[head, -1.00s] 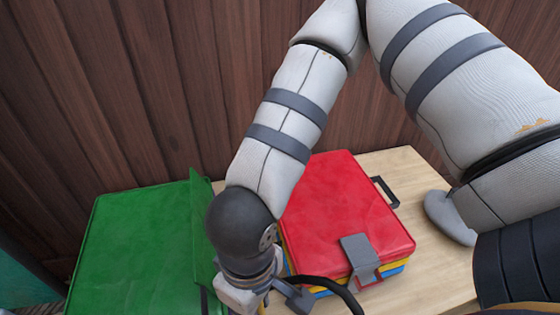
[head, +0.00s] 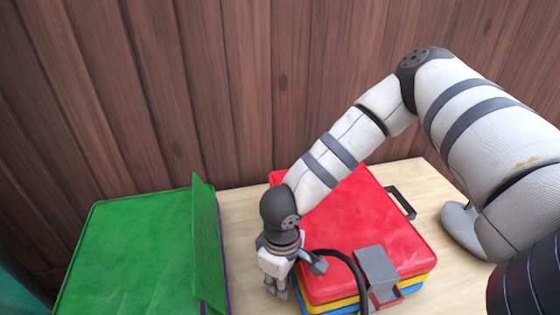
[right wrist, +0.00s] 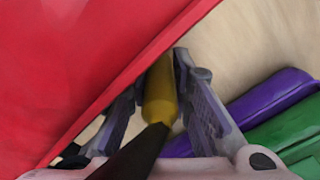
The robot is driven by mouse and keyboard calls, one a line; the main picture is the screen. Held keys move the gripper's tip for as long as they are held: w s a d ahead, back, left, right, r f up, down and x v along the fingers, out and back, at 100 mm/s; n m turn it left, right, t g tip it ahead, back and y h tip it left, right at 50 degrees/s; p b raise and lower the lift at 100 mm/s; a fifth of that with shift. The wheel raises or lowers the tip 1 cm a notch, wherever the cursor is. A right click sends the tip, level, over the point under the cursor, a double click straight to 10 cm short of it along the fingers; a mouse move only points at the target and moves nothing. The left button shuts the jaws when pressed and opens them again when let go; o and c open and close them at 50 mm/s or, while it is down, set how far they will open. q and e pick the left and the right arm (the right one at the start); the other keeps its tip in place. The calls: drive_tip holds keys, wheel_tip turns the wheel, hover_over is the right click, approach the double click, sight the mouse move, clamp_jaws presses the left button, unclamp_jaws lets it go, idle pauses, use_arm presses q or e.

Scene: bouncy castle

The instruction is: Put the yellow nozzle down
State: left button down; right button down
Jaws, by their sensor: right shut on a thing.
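The yellow nozzle (right wrist: 160,92) lies between the two fingers of my right gripper (right wrist: 161,78) in the right wrist view, with a black part running from it toward the camera. My right gripper is shut on it. In the head view my right gripper (head: 277,288) points down beside the left edge of the red-topped case, above the gap next to the green case. The nozzle is hidden there. Pale tabletop (right wrist: 265,40) shows beyond the nozzle in the right wrist view. My left gripper is not in view.
The red-topped case (head: 375,225), with blue and yellow layers, stands right of the gripper. A green case (head: 125,250) with a raised flap (head: 207,245) stands left. A narrow strip of wooden table (head: 248,225) between them is clear. A plank wall (head: 240,90) stands behind.

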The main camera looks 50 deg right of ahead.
drive_tip(key=shift+r, duration=0.15)
drive_tip(key=c, duration=1.7)
unclamp_jaws()
